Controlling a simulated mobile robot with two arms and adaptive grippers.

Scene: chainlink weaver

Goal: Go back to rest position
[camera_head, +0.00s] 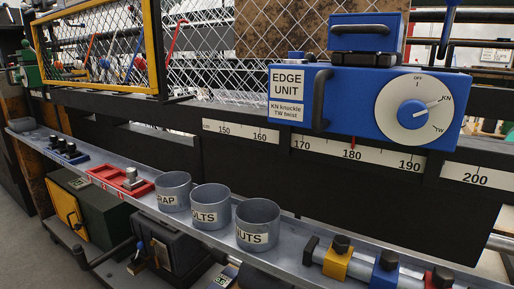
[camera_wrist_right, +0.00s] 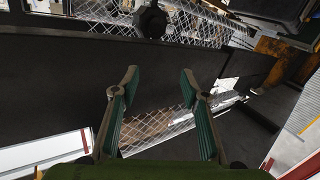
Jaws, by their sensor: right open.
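My right gripper (camera_wrist_right: 158,80) shows in the right wrist view, with its two green-padded fingers spread wide apart and nothing between them. Behind the fingers are a dark panel and a strip of chain-link mesh (camera_wrist_right: 165,122). A dark round knob (camera_wrist_right: 150,22) stands beyond the fingertips, apart from them. Neither of my grippers shows in the head view. My left gripper is in no view.
In the head view, a blue edge unit (camera_head: 350,110) with a dial (camera_head: 414,109) sits on a scaled rail. A metal shelf (camera_head: 140,205) below holds three grey cups, labelled SCRAP (camera_head: 173,198), BOLTS (camera_head: 210,212) and NUTS (camera_head: 257,236), and a red tray (camera_head: 108,177). A yellow-framed guard (camera_head: 155,45) stands at the left.

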